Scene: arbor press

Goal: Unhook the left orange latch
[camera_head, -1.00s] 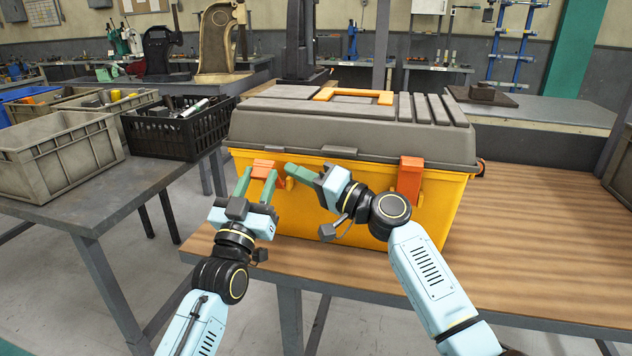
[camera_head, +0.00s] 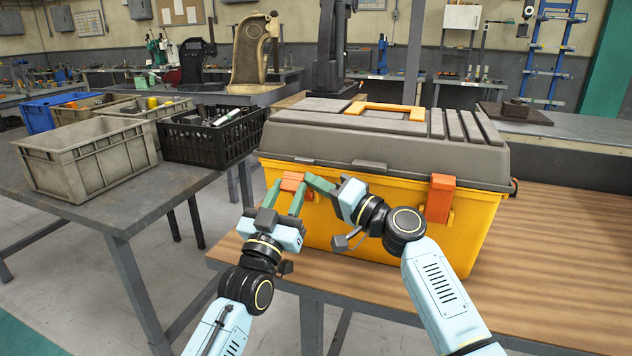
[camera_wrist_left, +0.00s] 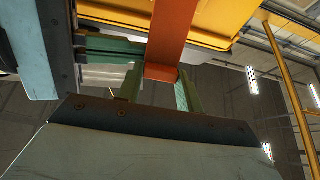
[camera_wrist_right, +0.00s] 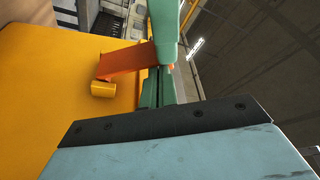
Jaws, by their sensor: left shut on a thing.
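The toolbox (camera_head: 345,225) has a yellow body and a grey lid (camera_head: 385,150). Its left orange latch (camera_head: 292,182) is at the front left, below the lid edge. My left gripper (camera_head: 284,198) is shut on this latch, with a finger on either side; the left wrist view shows the orange strip (camera_wrist_left: 168,45) between them. My right gripper (camera_head: 312,182) is shut, its green fingertips close beside the latch at its right; whether they touch it I cannot tell. The right wrist view shows the latch (camera_wrist_right: 125,62) by a yellow peg (camera_wrist_right: 103,89).
The right orange latch (camera_head: 440,198) lies against the toolbox front. The wooden tabletop (camera_head: 560,260) is clear at the right. A side table holds a grey crate (camera_head: 75,165) and a black basket (camera_head: 190,145) at the left.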

